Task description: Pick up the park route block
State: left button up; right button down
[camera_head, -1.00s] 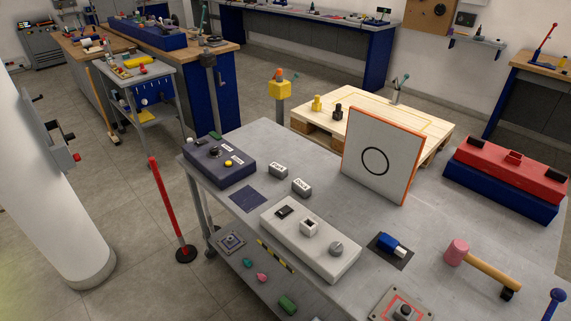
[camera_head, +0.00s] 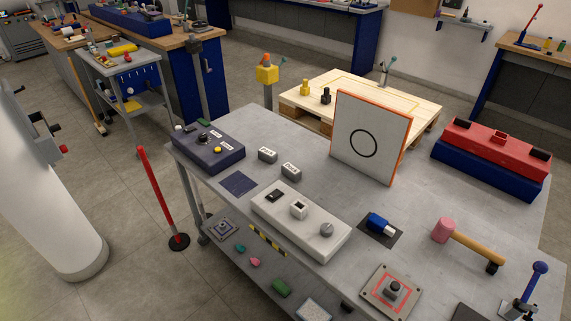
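Two small grey blocks with white labels stand on the grey cart top (camera_head: 260,125), left of the middle. The farther block (camera_head: 267,155) and the nearer block (camera_head: 291,171) are a short gap apart. Their lettering is too small to read surely, so I cannot tell for certain which is the park route block. Both sit on the bare top behind a white control box (camera_head: 301,222), near a dark blue square (camera_head: 239,184). Neither of my grippers is in view.
A dark control box (camera_head: 208,148) stands left of the blocks. An upright white panel (camera_head: 370,137) with a black circle stands to their right. A blue tool (camera_head: 380,223), a mallet (camera_head: 467,240) and a red-and-blue box (camera_head: 490,160) lie farther right. A red post (camera_head: 162,198) stands on the floor.

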aim_at(269, 155)
jog(key=i+j+z, duration=0.15)
jog(key=j, duration=0.45)
jog(key=j+z, duration=0.15)
jog(key=j, duration=0.45)
